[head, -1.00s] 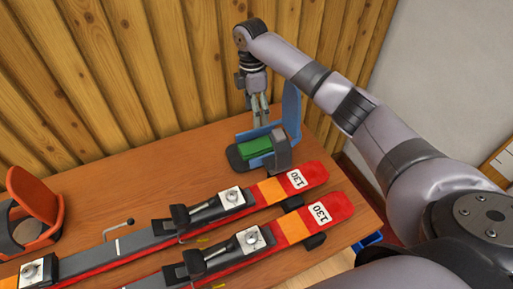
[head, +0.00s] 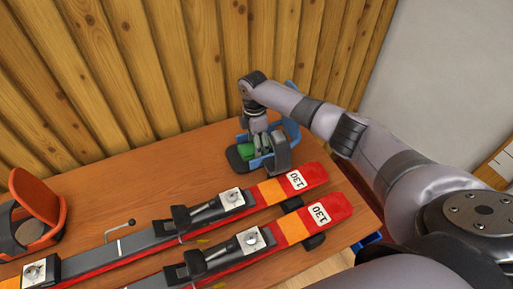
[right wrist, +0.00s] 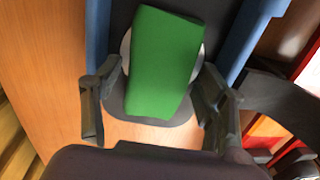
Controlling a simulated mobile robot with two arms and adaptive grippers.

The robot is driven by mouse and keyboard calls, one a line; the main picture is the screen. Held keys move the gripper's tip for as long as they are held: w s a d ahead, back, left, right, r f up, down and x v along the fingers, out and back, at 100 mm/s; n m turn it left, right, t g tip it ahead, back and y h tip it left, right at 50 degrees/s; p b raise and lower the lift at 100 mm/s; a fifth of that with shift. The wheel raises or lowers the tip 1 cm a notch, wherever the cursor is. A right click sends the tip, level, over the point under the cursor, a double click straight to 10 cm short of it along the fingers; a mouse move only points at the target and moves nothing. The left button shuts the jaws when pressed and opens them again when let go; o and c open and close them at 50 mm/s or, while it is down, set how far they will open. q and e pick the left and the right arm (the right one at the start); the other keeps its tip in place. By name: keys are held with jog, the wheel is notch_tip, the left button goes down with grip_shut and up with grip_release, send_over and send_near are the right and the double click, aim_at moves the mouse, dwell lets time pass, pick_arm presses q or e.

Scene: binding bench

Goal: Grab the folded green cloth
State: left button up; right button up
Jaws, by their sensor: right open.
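The folded green cloth (right wrist: 162,68) lies in the blue and dark grey binding (right wrist: 97,45) in the right wrist view. In the head view the cloth (head: 246,151) is partly hidden by my right gripper (head: 262,148). The binding (head: 236,161) stands at the back right of the bench. In the right wrist view my right gripper (right wrist: 158,110) is open, with one finger on each side of the cloth's near end. The fingers appear apart from the cloth. My left gripper is not in view.
Two red and orange skis (head: 275,190) with bindings lie along the bench (head: 150,172) in front. An orange binding (head: 42,196) stands at the left. A wooden plank wall (head: 150,70) rises close behind. The bench's middle back is clear.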

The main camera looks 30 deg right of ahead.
jog(key=shift+c, duration=0.6)
jog(key=c, duration=0.7)
jog(key=shift+r, duration=0.1)
